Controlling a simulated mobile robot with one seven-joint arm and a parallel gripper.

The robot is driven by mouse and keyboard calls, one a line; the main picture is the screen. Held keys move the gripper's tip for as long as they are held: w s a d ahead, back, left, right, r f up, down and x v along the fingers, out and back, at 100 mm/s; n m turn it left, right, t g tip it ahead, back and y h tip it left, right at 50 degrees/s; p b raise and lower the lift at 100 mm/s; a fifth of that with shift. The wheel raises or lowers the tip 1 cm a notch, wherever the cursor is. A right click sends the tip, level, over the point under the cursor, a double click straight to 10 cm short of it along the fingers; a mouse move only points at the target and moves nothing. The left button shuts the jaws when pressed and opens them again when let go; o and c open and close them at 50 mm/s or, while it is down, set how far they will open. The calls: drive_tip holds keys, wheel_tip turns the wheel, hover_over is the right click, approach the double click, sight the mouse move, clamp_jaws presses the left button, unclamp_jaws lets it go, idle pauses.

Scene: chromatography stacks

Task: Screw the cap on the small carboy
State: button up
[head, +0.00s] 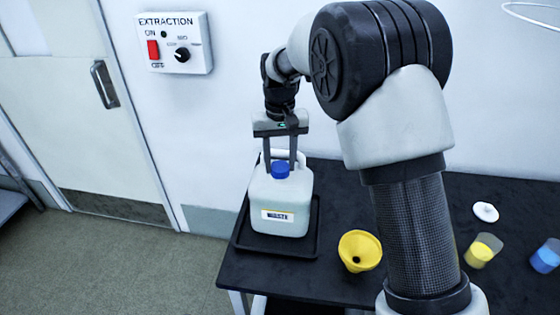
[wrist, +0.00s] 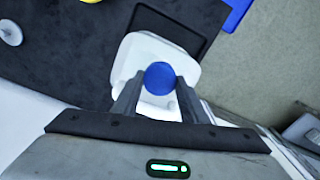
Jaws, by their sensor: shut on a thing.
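The small carboy (head: 280,204) is a pale, translucent jug with a label, standing upright in a black tray at the left end of the table. Its blue cap (head: 280,170) is at the mouth on top; I cannot tell how tightly it is seated. The cap (wrist: 160,78) and the white carboy (wrist: 142,50) also show in the wrist view. My gripper (head: 280,165) points down over the carboy, with its fingers on either side of the blue cap. In the wrist view my gripper (wrist: 157,88) is closed against the cap's sides.
The black tray (head: 275,250) has a low rim around the carboy. A yellow funnel (head: 360,251) lies to its right. Farther right are a white disc-shaped lid (head: 485,212), a beaker of yellow (head: 483,251) and a blue one (head: 546,256). A wall switch panel (head: 175,42) is behind.

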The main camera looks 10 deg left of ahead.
drive_tip(key=shift+f, duration=0.15)
drive_tip(key=shift+f, duration=0.4)
drive_tip(key=o, duration=1.1)
drive_tip(key=shift+r, duration=0.1)
drive_tip(key=c, duration=1.2)
